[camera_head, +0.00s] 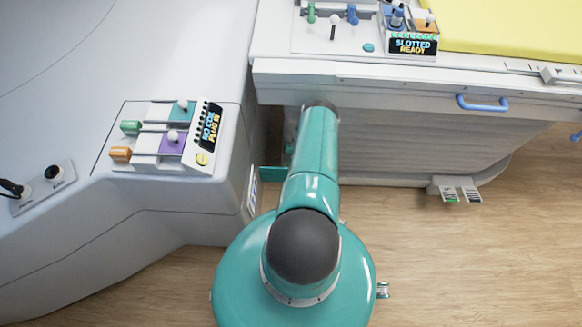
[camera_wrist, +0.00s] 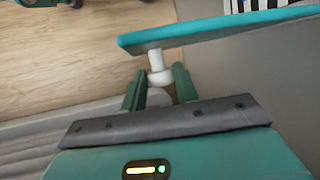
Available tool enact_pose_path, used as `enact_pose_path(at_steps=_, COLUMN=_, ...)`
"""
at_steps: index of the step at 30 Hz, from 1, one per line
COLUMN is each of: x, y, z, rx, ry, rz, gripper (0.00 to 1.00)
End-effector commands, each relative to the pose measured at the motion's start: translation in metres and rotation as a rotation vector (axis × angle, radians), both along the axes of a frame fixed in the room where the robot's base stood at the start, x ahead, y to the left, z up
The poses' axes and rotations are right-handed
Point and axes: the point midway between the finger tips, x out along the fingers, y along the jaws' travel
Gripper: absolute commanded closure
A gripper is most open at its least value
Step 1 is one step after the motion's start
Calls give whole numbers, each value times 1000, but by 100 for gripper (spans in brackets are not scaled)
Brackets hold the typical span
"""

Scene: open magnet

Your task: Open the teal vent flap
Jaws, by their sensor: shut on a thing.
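The teal vent flap (camera_wrist: 215,30) spans the upper right of the wrist view, seen nearly edge-on, standing out from a grey wall. A white knob (camera_wrist: 156,62) sticks out from it toward me. My gripper (camera_wrist: 158,84) has its two dark green fingers on either side of the knob and is shut on it. In the head view a short teal strip of the flap (camera_head: 272,173) shows left of my arm, out from the white housing's side. My gripper is hidden there under my arm.
The white housing (camera_head: 200,218) stands left, with a slider panel (camera_head: 165,135) on top. The bed (camera_head: 400,120), with a blue handle (camera_head: 482,103), borders my arm above and right. A small pedal unit (camera_head: 456,190) sits low at right. Wooden floor (camera_head: 480,265) is clear at lower right.

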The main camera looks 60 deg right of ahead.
Motion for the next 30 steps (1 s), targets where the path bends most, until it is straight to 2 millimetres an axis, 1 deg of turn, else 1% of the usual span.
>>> enact_pose_path(at_steps=3, x=4, y=0, z=0, rx=6, ry=-2, rz=20, gripper=100)
enact_pose_path(at_steps=20, x=7, y=-2, z=0, rx=9, ry=1, rz=43, gripper=100)
enact_pose_path(at_steps=21, x=7, y=-2, z=0, rx=9, ry=1, rz=43, gripper=68)
enact_pose_path(at_steps=23, x=7, y=-2, z=0, rx=8, ry=1, rz=43, gripper=57)
enact_pose_path(at_steps=24, x=7, y=-3, z=0, rx=8, ry=1, rz=43, gripper=49)
enact_pose_path(at_steps=30, x=7, y=-4, z=0, rx=5, ry=1, rz=42, gripper=48)
